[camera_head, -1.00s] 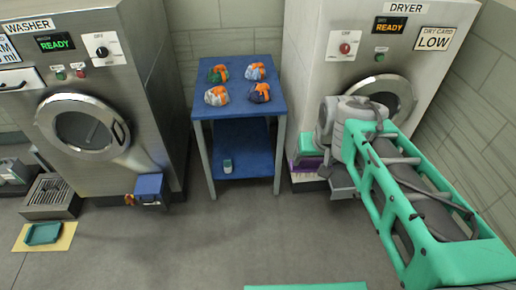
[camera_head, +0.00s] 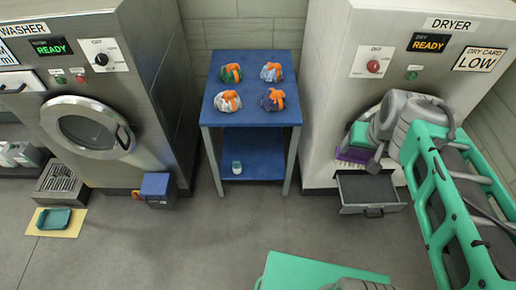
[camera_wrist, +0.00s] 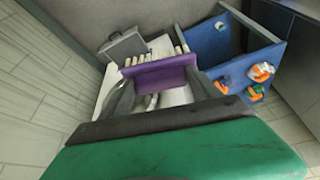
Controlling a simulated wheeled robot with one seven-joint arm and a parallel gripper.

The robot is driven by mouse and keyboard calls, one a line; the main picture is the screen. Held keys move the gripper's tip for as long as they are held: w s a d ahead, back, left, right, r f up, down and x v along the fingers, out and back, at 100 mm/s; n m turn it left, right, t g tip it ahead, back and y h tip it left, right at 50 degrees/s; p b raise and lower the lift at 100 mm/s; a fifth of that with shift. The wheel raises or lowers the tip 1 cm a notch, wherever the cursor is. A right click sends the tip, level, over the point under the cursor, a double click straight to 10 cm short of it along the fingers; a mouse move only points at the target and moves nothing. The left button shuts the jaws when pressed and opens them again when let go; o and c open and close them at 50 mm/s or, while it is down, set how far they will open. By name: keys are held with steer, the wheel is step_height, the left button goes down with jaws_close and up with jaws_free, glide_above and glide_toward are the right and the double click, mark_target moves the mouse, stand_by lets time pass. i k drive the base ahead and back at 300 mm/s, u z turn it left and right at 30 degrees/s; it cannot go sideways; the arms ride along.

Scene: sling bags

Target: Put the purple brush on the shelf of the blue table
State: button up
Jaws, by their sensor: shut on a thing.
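The purple brush (camera_head: 352,156) is held in front of the dryer's lower left face in the head view. In the wrist view the purple brush (camera_wrist: 160,72) lies between the two grey fingers of my gripper (camera_wrist: 163,88), which is shut on it. Pale bristles show beyond its purple back. The blue table (camera_head: 208,108) stands left of the dryer, apart from the brush. Its lower shelf (camera_head: 265,168) is mostly bare, with a small teal and white cup (camera_head: 237,168) at its front left. The blue table also shows at the right in the wrist view (camera_wrist: 208,48).
Several striped, orange-strapped bags (camera_head: 273,99) sit on the tabletop. An open grey drawer (camera_head: 373,210) juts from the dryer (camera_head: 330,100) below my gripper. A blue box (camera_head: 157,188) stands by the washer (camera_head: 150,80). The floor before the table is clear.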

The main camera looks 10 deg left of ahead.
mark_target(267, 167)
steer(key=i, duration=1.1)
steer(key=u, duration=0.8)
steer(key=i, duration=0.35)
steer(key=u, duration=2.35)
